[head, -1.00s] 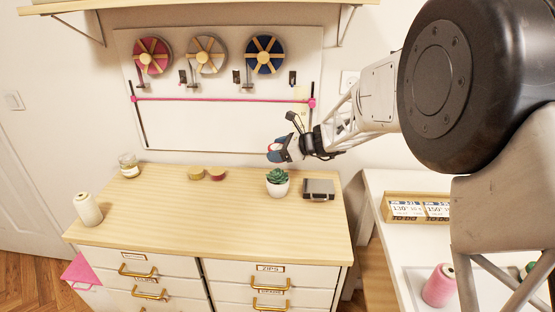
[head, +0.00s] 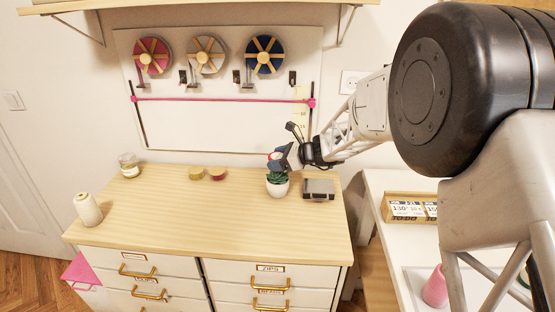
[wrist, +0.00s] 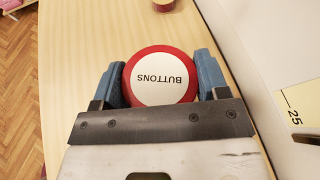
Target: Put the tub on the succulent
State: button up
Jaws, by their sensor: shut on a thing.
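The tub (wrist: 160,76) is round, with a red rim and a white lid reading BUTTONS. My gripper (head: 280,157) is shut on it, with one blue finger on each side in the wrist view. The succulent (head: 277,177) is green and sits in a white pot (head: 278,189) on the dresser top. In the head view the tub and gripper are right over the succulent and overlap its top leaves. I cannot tell whether the tub touches it. In the wrist view the succulent is hidden.
A dark-lidded box (head: 318,189) stands on the dresser (head: 190,220) just right of the pot. Two small round tubs (head: 196,173) lie to the left at the back. A glass jar (head: 129,165) and a cream thread spool (head: 88,209) stand further left. The dresser's front middle is clear.

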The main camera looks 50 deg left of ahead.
jog(key=shift+f, duration=0.15)
jog(key=o, duration=0.9)
jog(key=shift+r, duration=0.2)
jog(key=v, duration=1.2)
dwell(0.4)
